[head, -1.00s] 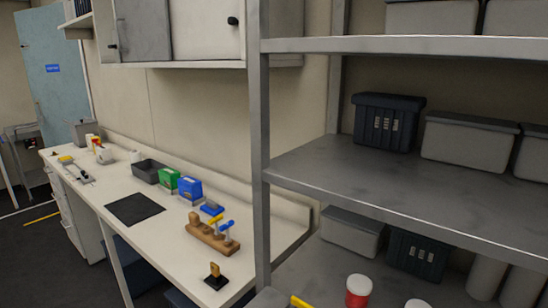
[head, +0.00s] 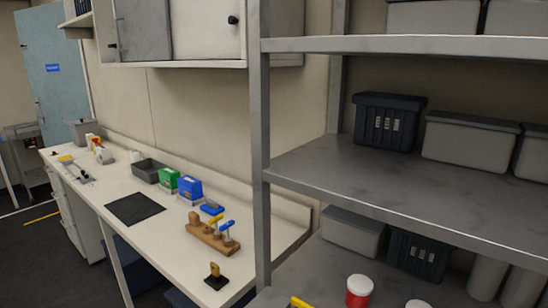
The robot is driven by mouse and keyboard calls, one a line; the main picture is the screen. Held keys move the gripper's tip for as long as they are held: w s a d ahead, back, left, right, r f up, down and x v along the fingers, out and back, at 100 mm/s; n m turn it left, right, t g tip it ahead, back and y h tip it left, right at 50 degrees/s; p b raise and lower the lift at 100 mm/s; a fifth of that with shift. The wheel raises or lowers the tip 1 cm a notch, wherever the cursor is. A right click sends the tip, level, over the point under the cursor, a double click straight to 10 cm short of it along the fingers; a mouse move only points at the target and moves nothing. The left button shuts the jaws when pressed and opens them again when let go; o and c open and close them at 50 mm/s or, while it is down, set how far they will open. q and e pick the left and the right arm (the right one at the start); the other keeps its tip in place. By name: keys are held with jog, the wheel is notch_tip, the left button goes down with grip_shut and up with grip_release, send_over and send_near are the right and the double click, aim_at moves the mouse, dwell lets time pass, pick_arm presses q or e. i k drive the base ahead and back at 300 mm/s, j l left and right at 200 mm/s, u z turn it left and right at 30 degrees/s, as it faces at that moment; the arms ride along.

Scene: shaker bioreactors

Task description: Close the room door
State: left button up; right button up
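A light blue door (head: 55,85) with a small blue sign (head: 53,68) stands at the far left, at the back of the room. Its lower part is hidden behind the bench, and I cannot tell whether it is open or shut. A small handle shows near its left edge. Neither of my grippers is in the head view.
A long white bench (head: 165,227) with tools, boxes and a black mat (head: 134,208) runs along the wall. A grey metal shelf (head: 400,180) with bins fills the right side, close to me.

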aim_at(53, 65)
jog(key=u, duration=1.3)
jog(key=i+j+u, duration=0.2)
jog(key=i, duration=0.25)
jog(key=i+u, duration=0.2)
jog(key=i, duration=2.05)
jog(key=i+j+u, duration=0.15)
jog(key=i, duration=1.6)
jog(key=i+l, duration=0.25)
jog(key=i, duration=1.5)
jog(key=i+z, duration=0.15)
jog(key=i, duration=0.45)
jog(key=i+j+z, duration=0.1)
jog(key=i, duration=0.45)
jog(key=i+j+z, duration=0.15)
jog(key=i, duration=0.45)
jog(key=i+j+z, duration=0.1)
jog(key=i, duration=0.45)
jog(key=i+l+z, duration=0.15)
jog(key=i+z, duration=0.15)
jog(key=i, duration=0.25)
jog(key=i+z, duration=0.35)
jog(key=i, duration=0.2)
